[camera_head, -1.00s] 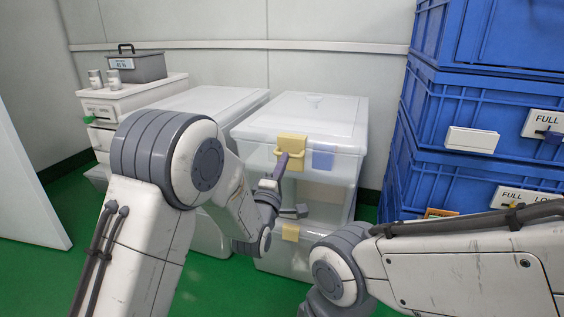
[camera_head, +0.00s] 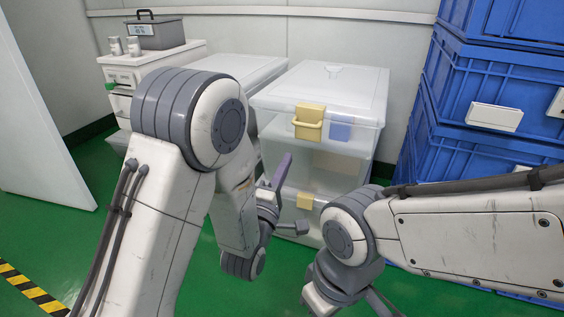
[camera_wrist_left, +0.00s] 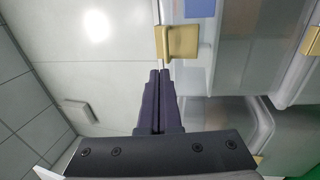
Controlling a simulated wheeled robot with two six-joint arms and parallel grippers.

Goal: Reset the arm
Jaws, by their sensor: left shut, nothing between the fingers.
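My left arm comes in from the left in the head view. Its gripper (camera_head: 283,166) is shut and empty, its dark fingers pointing up in front of the clear plastic drawer box. In the left wrist view the two dark fingers (camera_wrist_left: 160,75) lie together, just short of a yellow latch handle (camera_wrist_left: 177,43). In the head view the fingertips stand apart from that yellow handle (camera_head: 308,122), below and left of it. My right arm reaches in from the right; its gripper (camera_head: 376,303) is low at the bottom edge, mostly cut off, so its jaws cannot be judged.
Clear boxes (camera_head: 330,88) with yellow latches stand stacked in the middle. Blue crates (camera_head: 480,80) rise at the right, close to my right arm. A white cabinet (camera_head: 150,58) with a grey case (camera_head: 155,35) is at the back left. Green floor (camera_head: 50,235) is free at the left.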

